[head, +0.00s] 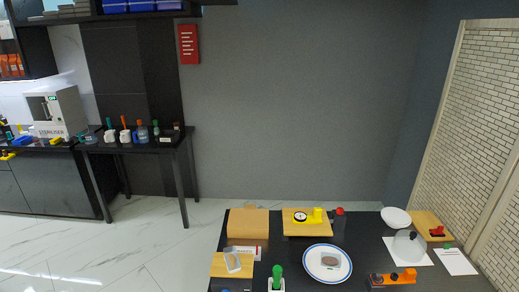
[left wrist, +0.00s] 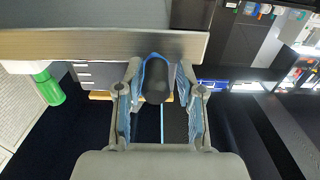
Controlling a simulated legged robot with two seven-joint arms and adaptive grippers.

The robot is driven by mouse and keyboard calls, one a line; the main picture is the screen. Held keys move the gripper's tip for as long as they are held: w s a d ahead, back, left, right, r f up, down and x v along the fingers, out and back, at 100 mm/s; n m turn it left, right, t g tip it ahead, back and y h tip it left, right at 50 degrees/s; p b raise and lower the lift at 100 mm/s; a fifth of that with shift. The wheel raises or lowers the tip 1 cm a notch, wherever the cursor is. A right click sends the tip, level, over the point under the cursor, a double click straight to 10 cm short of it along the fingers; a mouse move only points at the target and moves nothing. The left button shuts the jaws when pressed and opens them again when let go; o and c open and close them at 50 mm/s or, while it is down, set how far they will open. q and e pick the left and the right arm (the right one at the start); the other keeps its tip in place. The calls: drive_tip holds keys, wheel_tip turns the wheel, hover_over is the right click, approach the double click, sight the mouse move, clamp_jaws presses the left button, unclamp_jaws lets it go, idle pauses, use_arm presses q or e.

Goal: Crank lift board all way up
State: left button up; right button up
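The black table (head: 352,262) in the lower head view carries several wooden boards. One board (head: 297,230) bears a white dial and a yellow part. A second board (head: 428,218) at the right carries a red-topped black part (head: 437,232). A plain wooden block (head: 248,222) stands at the back left. I cannot tell which is the lift board, and no crank is clearly recognisable. My left gripper (left wrist: 160,95) shows only in the left wrist view, fingers apart. A dark rounded thing with a blue edge (left wrist: 156,82) appears between the fingers; contact is unclear. My right gripper is not in view.
A blue-rimmed plate (head: 310,262), a green-handled item (head: 277,275), an orange-and-black device (head: 393,278) and a white bowl (head: 396,217) crowd the table. A green cylinder (left wrist: 48,87) and a grey slab (left wrist: 100,45) are close in the left wrist view. A sideboard stands far left.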

use_arm(q)
drive_tip(key=shift+d, duration=0.15)
drive_tip(key=c, duration=0.4)
drive_tip(key=shift+d, duration=0.2)
clamp_jaws()
drive_tip(key=shift+d+f, duration=0.15)
drive_tip(key=shift+d, duration=0.45)
drive_tip(key=shift+d+f, duration=0.15)
drive_tip(key=shift+d, duration=0.4)
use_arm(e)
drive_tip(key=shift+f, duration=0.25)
use_arm(q)
drive_tip(key=d+r+p, duration=0.1)
drive_tip(key=d, duration=0.1)
drive_tip(key=d+r+p, duration=0.1)
drive_tip(key=d+r, duration=0.1)
drive_tip(key=shift+s+r, duration=0.1)
drive_tip(key=shift+r, duration=0.05)
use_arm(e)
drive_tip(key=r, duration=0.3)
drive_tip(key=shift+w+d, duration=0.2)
